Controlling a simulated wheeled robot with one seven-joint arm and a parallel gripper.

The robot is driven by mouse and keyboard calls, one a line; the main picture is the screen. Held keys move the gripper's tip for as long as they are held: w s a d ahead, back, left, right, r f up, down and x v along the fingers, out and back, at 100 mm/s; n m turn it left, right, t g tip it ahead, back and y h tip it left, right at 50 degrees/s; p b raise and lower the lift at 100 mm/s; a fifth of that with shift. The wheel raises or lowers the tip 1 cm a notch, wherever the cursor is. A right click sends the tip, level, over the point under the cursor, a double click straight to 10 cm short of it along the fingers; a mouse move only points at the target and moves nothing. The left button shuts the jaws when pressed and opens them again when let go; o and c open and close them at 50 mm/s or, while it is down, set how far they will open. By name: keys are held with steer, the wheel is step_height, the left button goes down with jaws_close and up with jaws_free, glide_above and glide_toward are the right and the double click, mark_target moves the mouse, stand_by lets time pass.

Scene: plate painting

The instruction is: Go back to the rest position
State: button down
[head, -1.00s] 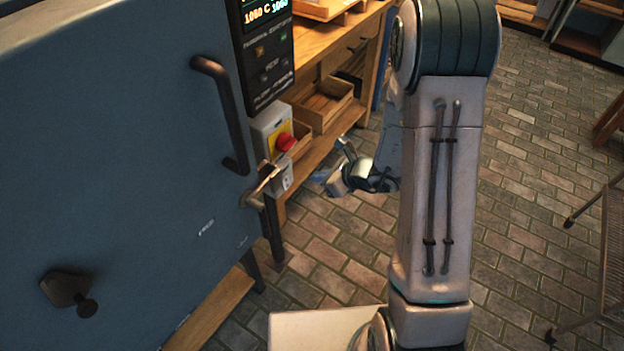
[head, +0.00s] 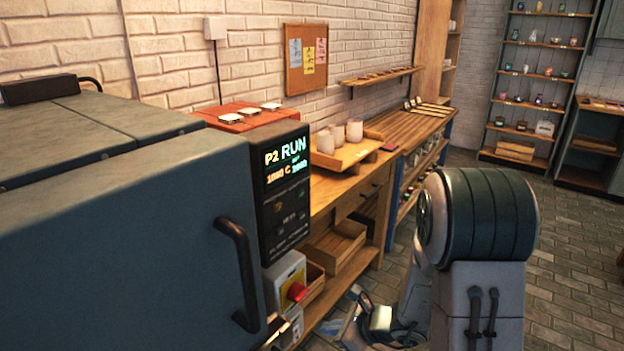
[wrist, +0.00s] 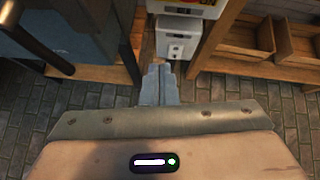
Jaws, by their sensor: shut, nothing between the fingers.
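My gripper shows in the wrist view (wrist: 157,72), its two grey fingers together with nothing between them. It is in front of a light grey box (wrist: 181,42) with a latch; I cannot tell the gap between them. In the head view my arm stands at the lower right, and its far end is low near the bottom edge, partly cut off. The large blue-grey kiln (head: 130,230) fills the left side. Its door is closed, with a dark bar handle (head: 238,275). Its display (head: 285,165) reads "P2 RUN".
A wooden workbench (head: 335,190) with a tray (head: 350,158) of pale cups runs along the brick wall. Shelves (head: 530,85) of small pots stand at the back right. Open brick floor (head: 575,265) lies to the right.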

steer(key=s+r+n+g+h+p, duration=0.15)
steer(key=s+r+n+g, duration=0.25)
steer(key=s+r+n, duration=0.9)
steer(key=s+d+r+n+h, duration=0.2)
steer(key=d+n+h, duration=0.1)
steer(key=d+n, duration=0.2)
steer(key=s+d+r+n+t+h, duration=0.1)
steer(key=s+d+r+n+h, duration=0.2)
steer(key=d+n+h, duration=0.1)
steer(key=shift+s+d+r+n, duration=0.15)
steer(key=shift+d+n, duration=0.2)
steer(key=shift+n, duration=0.15)
